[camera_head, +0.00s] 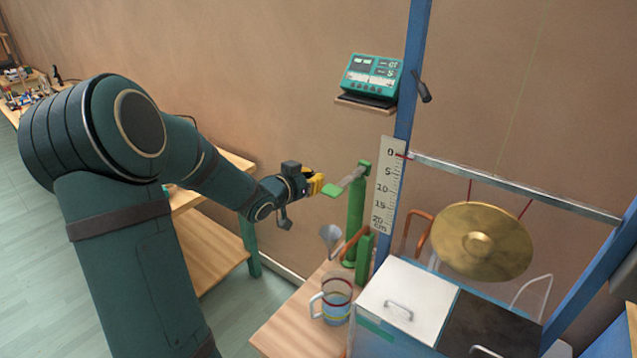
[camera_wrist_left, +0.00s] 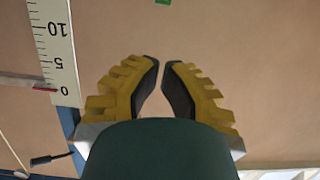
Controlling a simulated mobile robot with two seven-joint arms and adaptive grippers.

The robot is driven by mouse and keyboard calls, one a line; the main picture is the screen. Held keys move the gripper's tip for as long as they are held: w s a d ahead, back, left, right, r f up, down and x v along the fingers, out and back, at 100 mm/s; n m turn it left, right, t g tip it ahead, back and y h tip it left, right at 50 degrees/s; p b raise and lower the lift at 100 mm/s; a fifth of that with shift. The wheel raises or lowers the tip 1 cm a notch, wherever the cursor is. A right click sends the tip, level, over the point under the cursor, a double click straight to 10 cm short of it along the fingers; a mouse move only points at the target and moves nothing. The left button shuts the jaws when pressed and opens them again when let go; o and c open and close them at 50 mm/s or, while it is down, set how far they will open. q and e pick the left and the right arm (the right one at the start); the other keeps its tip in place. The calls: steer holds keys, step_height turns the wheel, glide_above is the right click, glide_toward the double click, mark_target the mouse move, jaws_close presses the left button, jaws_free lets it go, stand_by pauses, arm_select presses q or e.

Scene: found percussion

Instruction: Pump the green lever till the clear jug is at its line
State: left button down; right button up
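The green lever (camera_head: 333,190) is a flat paddle on a metal arm at the top of a green pump post (camera_head: 356,218). My left gripper (camera_head: 319,184), with yellow fingers, is just left of the paddle and slightly above it. Whether they touch is unclear. In the left wrist view its fingertips (camera_wrist_left: 161,62) are almost together with nothing between them, and the lever is not visible. The clear jug (camera_head: 338,298) stands upright on the wooden bench below, with coloured bands and bluish contents; the exact level against its line is too small to read. My right gripper is not in view.
A scale (camera_head: 387,185) stands beside the post; it also shows in the left wrist view (camera_wrist_left: 52,45). A brass gong (camera_head: 481,241) hangs at right above a lidded box (camera_head: 408,300). A teal device (camera_head: 373,76) sits on a shelf.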

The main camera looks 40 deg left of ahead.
arm_select(q)
steer(key=b, duration=0.2)
glide_above(331, 192)
step_height(331, 192, down, 2)
steer(key=shift+s+f, duration=0.15)
steer(key=shift+w+f+b, duration=0.25)
steer(key=shift+f+b, duration=0.1)
steer(key=shift+f, duration=1.6)
steer(key=shift+a, duration=0.1)
